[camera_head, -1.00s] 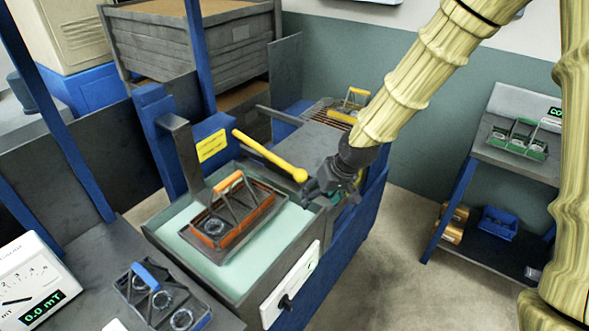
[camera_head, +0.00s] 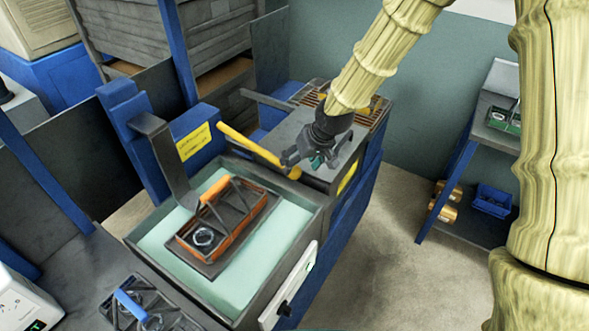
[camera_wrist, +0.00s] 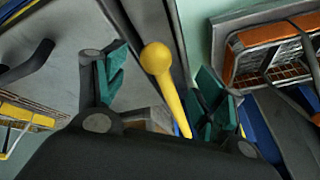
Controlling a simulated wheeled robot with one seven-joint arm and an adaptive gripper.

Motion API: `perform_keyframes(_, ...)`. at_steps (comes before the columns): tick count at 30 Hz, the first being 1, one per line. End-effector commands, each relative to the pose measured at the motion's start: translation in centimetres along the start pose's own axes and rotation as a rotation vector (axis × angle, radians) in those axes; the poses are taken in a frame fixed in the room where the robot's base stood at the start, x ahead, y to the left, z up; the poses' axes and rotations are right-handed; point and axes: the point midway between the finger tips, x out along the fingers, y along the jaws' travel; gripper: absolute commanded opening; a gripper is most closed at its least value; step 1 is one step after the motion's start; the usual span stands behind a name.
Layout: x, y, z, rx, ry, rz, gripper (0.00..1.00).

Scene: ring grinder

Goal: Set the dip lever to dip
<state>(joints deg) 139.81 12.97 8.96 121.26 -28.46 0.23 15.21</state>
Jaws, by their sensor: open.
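The dip lever (camera_head: 256,150) is a yellow bar with a round knob at its lower right end, above the tank's back edge in the head view. In the wrist view its yellow knob (camera_wrist: 156,58) lies between my two fingers, with the bar running down from it. My gripper (camera_head: 300,160) is open at the knob end of the lever. In the wrist view the green-padded fingertips of my gripper (camera_wrist: 160,85) stand apart on either side of the lever, and I see no clear contact. A yellow label plate (camera_head: 194,141) is on the blue post left of the lever.
A tank (camera_head: 165,235) of pale green liquid holds an orange-handled basket (camera_head: 228,228). A grey cover (camera_head: 310,130) and brown grate (camera_head: 371,115) lie behind it. A blue-handled carrier (camera_head: 133,305) stands front left. A shelf (camera_head: 465,190) stands right, with open floor before it.

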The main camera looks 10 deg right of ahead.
Motion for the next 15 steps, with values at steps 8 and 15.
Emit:
perform_keyframes(8,3.0,0.2,0.1,0.003,-0.001,0.002,0.69)
perform_keyframes(15,5.2,0.3,0.0,0.004,-0.001,0.001,0.69)
